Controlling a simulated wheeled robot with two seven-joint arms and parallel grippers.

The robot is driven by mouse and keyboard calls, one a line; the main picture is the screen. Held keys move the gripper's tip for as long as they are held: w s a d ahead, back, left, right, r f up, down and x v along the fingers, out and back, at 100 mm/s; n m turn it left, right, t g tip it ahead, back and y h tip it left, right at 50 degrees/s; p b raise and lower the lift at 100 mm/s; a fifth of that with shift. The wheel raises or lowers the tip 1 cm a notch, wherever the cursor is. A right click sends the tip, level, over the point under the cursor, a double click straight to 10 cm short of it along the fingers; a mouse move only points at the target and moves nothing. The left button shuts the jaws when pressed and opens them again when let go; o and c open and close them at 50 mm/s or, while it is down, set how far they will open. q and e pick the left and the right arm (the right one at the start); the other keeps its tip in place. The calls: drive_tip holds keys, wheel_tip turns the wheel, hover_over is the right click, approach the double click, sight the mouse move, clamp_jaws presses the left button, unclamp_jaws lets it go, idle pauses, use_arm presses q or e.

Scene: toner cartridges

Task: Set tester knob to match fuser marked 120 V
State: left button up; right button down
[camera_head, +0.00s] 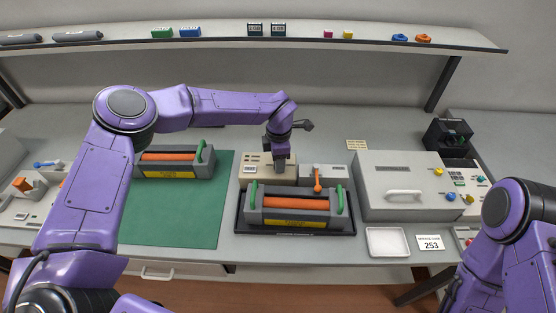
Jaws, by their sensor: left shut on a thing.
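The beige tester box (253,158) stands at the middle of the bench, behind a black tray (241,224). My left gripper (281,167) points down at the right part of the tester's face and is shut on the knob there, which it hides. The knob's setting cannot be read. One fuser (295,204), with an orange roller, green end levers and a yellow label, sits in the black tray. A similar fuser (172,158) lies on the green mat (180,220). The label print is too small to read. My right gripper is out of view; only its arm shows at right.
A grey box with an orange lever (317,181) stands right of the tester. A large grey machine (385,175), a white tray (388,242) and a card reading 253 (430,242) are farther right. A shelf (220,40) with small parts spans the back. The mat's front is clear.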

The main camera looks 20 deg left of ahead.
use_arm(q)
drive_tip(key=shift+d+f, duration=0.1)
drive_tip(key=shift+d, duration=0.05)
drive_tip(key=o, duration=1)
drive_tip(key=shift+o, duration=0.2)
drive_tip(key=shift+w+d, duration=0.1)
drive_tip(key=shift+w, duration=0.05)
drive_tip(key=shift+r, duration=0.25)
wheel_tip(320, 180, up, 10)
drive_tip(key=b, duration=0.2)
drive_tip(key=shift+b, duration=0.4)
drive_tip(key=shift+f, duration=0.1)
